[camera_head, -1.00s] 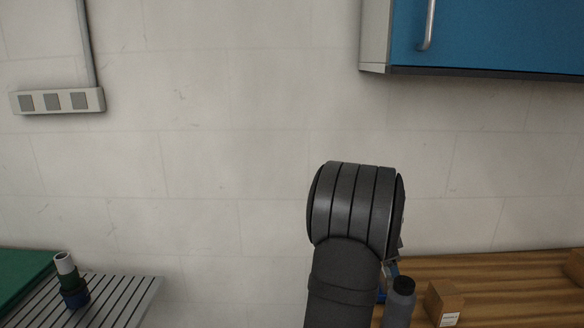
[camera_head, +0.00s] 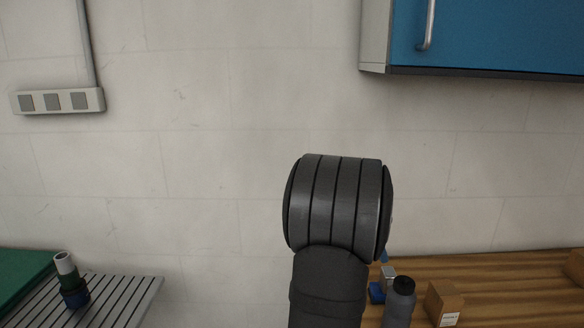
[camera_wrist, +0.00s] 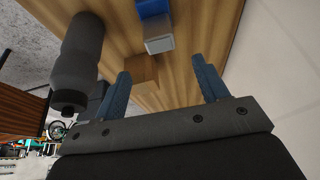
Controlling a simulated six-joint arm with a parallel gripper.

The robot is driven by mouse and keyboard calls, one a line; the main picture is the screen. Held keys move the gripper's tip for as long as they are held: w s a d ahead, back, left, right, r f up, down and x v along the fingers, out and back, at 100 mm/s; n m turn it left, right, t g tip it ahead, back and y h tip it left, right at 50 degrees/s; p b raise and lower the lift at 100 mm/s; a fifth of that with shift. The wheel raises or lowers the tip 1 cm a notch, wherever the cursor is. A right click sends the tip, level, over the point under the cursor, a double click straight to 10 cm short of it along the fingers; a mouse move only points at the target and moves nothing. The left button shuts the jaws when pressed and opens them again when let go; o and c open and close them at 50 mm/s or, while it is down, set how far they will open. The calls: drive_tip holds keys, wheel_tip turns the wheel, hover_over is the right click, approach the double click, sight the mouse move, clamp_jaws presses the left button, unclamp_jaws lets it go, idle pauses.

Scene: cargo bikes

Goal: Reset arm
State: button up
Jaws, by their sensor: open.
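My gripper (camera_wrist: 163,92) shows in the wrist view with its two blue fingers spread apart and nothing between them. It points over a wooden surface. In the head view my dark grey arm stands in front of the wall, and the gripper itself is hidden behind it.
A wooden worktop (camera_head: 500,270) at right holds a grey bottle (camera_head: 399,303), a cardboard box (camera_head: 443,303) and a blue and grey item (camera_head: 382,285). A slatted grey table (camera_head: 125,295) with a stacked cylinder item (camera_head: 70,282) is at left. A blue cabinet (camera_head: 490,35) hangs above right.

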sight(392, 273)
drive_tip(key=x, duration=1.3)
drive_tip(key=shift+s+a, duration=0.1)
drive_tip(key=shift+a, duration=0.05)
drive_tip(key=r, duration=0.5)
drive_tip(key=shift+s, duration=0.2)
drive_tip(key=s+d+r, duration=0.7)
drive_tip(key=s, duration=0.2)
drive_tip(key=w+d+f+m, duration=0.1)
drive_tip(key=w+d+f, duration=0.1)
drive_tip(key=d, duration=1)
drive_tip(key=w+d+f+m, duration=0.1)
drive_tip(key=w+d+f, duration=0.1)
drive_tip(key=d, duration=1)
drive_tip(key=shift+g, duration=0.4)
drive_tip(key=shift+w+a+f, duration=0.15)
drive_tip(key=shift+w+f, duration=0.25)
drive_tip(key=shift+w, duration=0.25)
drive_tip(key=shift+w+a+f, duration=0.1)
drive_tip(key=shift+w+f, duration=0.3)
drive_tip(key=shift+w, duration=0.25)
drive_tip(key=shift+w+a+f, duration=0.15)
drive_tip(key=shift+w+f, duration=0.2)
drive_tip(key=shift+w, duration=0.3)
